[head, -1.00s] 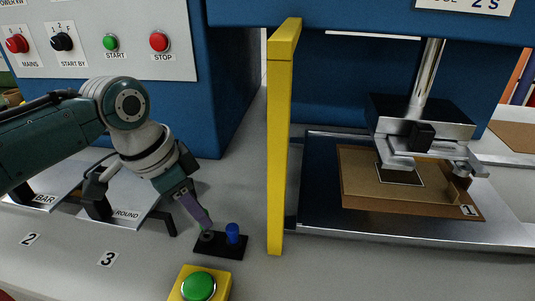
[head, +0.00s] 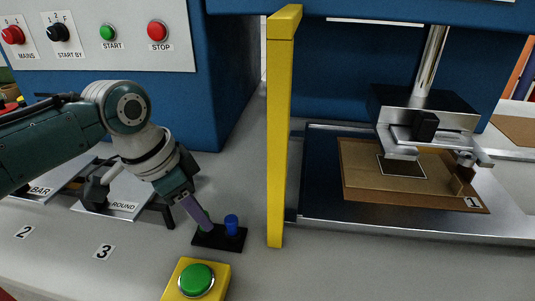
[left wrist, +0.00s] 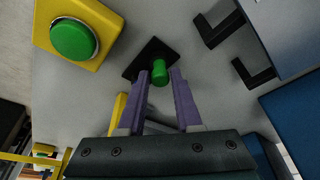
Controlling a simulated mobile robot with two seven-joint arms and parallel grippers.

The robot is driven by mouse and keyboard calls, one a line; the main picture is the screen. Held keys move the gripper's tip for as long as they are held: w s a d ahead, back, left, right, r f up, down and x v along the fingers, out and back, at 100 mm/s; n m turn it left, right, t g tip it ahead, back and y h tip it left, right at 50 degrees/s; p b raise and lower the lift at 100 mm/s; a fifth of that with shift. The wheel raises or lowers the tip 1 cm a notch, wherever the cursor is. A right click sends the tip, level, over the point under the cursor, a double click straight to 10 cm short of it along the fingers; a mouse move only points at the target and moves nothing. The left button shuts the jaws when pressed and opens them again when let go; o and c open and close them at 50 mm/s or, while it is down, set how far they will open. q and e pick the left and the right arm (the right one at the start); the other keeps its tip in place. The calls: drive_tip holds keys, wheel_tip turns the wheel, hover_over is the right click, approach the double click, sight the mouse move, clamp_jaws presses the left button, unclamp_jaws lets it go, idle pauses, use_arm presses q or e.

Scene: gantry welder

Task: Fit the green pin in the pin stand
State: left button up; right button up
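The green pin (left wrist: 160,72) stands between the purple fingertips of my left gripper (left wrist: 160,77) in the left wrist view. The black pin stand (left wrist: 153,50) lies just beyond the pin. In the head view my left gripper (head: 206,226) points down at the left part of the pin stand (head: 239,243), and the green pin is hidden there. I cannot tell how deep the pin sits in the stand. A blue pin (head: 231,224) stands upright in the stand's right part. My right gripper is out of view.
A yellow box with a green button (head: 197,279) stands just in front of the stand. A yellow post (head: 279,140) rises to its right. Bar and round trays (head: 122,197) lie to the left. The welder's brown fixture plate (head: 360,190) is beyond the post.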

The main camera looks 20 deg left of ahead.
use_arm(q)
drive_tip(key=o, duration=0.4)
drive_tip(key=shift+r, duration=0.15)
drive_tip(key=shift+s+r, duration=0.1)
drive_tip(key=shift+r, duration=0.25)
drive_tip(key=p+v, duration=0.2)
drive_tip(key=v, duration=0.7)
drive_tip(key=s+d+f, duration=0.1)
drive_tip(key=s+d, duration=0.1)
drive_tip(key=s+d+f, duration=0.1)
drive_tip(key=s+d, duration=0.1)
drive_tip(key=s, duration=0.1)
drive_tip(key=s+d+f, duration=0.2)
drive_tip(key=s, duration=0.1)
drive_tip(key=shift+s+d, duration=0.15)
drive_tip(key=s+d+r+n+y, duration=0.2)
drive_tip(key=s+r+n, duration=0.15)
drive_tip(key=s, duration=0.65)
wheel_tip(320, 180, up, 37)
drive_tip(key=p, duration=3.7)
drive_tip(key=shift+w+a+f+n+t+p, duration=0.15)
drive_tip(key=shift+a+f+n+t+p, duration=0.1)
drive_tip(key=shift+n+t+p, duration=0.1)
